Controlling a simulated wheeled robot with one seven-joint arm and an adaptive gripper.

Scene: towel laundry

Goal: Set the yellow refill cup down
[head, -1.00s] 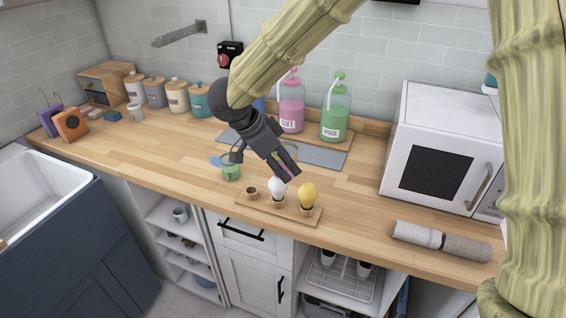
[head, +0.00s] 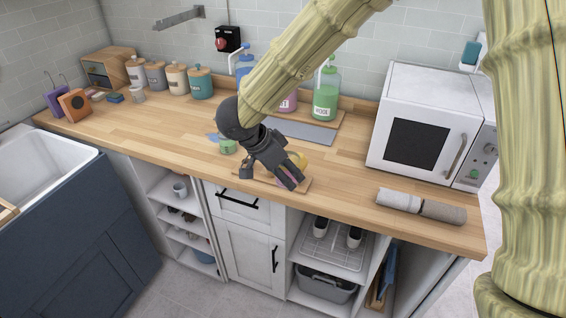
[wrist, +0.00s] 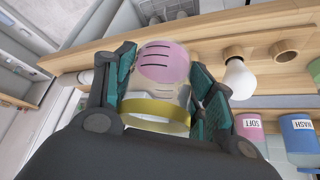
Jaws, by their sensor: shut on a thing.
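The yellow refill cup (wrist: 155,117) is a clear cup with a yellow band and a pink area showing through it. In the wrist view my gripper (wrist: 163,75) is shut on it, with one finger on each side. The cup is mostly hidden there by the fingers. Whether the cup touches the counter I cannot tell.
A white bulb (wrist: 238,78) stands close beside the right finger, near an empty wooden holder (wrist: 285,54). A yellow bulb (head: 299,159) shows behind my gripper. A green cup (head: 227,146) is to the left. The counter's front edge (head: 345,213) is close; clear counter lies left.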

